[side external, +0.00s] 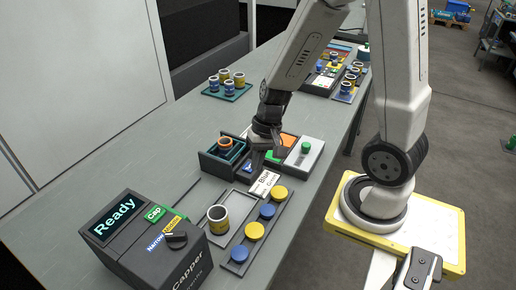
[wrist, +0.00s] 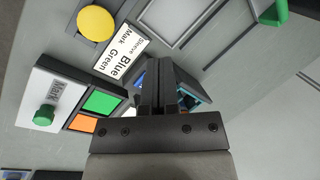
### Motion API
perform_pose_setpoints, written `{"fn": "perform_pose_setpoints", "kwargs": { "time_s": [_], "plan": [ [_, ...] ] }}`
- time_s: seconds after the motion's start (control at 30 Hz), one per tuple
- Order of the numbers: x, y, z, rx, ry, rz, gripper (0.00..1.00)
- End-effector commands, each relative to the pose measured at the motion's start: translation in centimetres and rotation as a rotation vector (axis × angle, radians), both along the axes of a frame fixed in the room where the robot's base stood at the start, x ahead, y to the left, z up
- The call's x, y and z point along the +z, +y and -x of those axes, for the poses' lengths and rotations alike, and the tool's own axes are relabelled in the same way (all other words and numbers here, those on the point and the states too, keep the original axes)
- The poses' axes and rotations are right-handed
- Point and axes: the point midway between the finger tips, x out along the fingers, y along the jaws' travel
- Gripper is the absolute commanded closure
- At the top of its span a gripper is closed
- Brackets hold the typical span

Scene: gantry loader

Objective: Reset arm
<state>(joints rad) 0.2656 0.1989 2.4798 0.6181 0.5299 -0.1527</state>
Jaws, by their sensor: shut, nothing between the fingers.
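My gripper (side external: 263,152) hangs over the middle of the grey table, just above the area between the dark open box and the green-buttoned station. In the wrist view my gripper (wrist: 157,82) has its two fingers together with nothing between them. The printed card (side external: 265,183) reading "Sleeve Blue, Mark Green" is close in front of the gripper. It also shows in the wrist view (wrist: 122,52), left of the fingers. The exact height of the fingertips above the table is hard to tell.
The Capper machine (side external: 150,238), showing "Ready", stands front left. A cup (side external: 218,219) sits beside a rack with yellow and blue caps (side external: 255,231). The dark box (side external: 222,150) holds an orange-rimmed cup. The marking station's green button (side external: 306,148) is right. A cup tray (side external: 228,91) stands behind.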

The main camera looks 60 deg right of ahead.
Motion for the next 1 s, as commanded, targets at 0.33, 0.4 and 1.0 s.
{"fn": "perform_pose_setpoints", "kwargs": {
  "time_s": [0.33,0.4,1.0],
  "plan": [
    [2.0,1.3,0.1,0.420,-0.132,0.264,1.00],
    [2.4,1.6,-0.1,0.487,-0.161,0.303,1.00],
    [3.2,2.2,-0.5,0.619,-0.224,0.378,1.00]
  ]
}}
